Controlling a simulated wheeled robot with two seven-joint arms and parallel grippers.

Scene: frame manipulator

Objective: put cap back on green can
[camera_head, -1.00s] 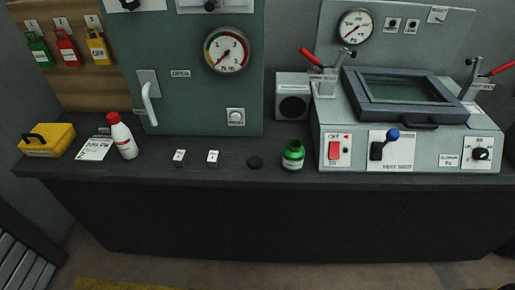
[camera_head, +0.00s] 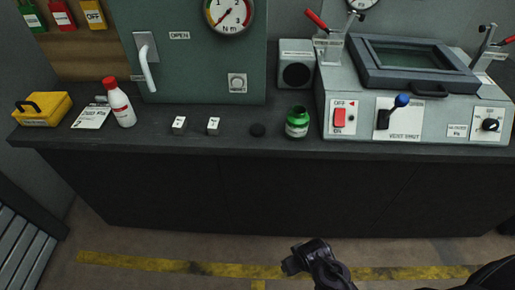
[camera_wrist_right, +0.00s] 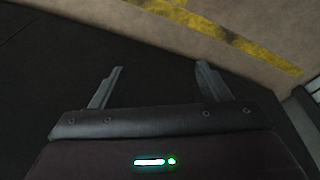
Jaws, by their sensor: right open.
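The green can (camera_head: 297,122) stands upright and uncapped on the dark bench top, left of the grey console. A black round cap (camera_head: 258,130) lies flat on the bench just left of the can. My right gripper (camera_head: 297,260) is low in the head view, in front of the bench and well away from both. In the right wrist view my right gripper (camera_wrist_right: 158,75) has its two fingers wide apart with nothing between them. My left gripper is not in view.
The grey console (camera_head: 425,125) with switches bounds the right side. Two small labelled blocks (camera_head: 196,125), a white bottle with red cap (camera_head: 120,105) and a yellow box (camera_head: 42,109) stand to the left. The bench front edge (camera_head: 230,155) is clear.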

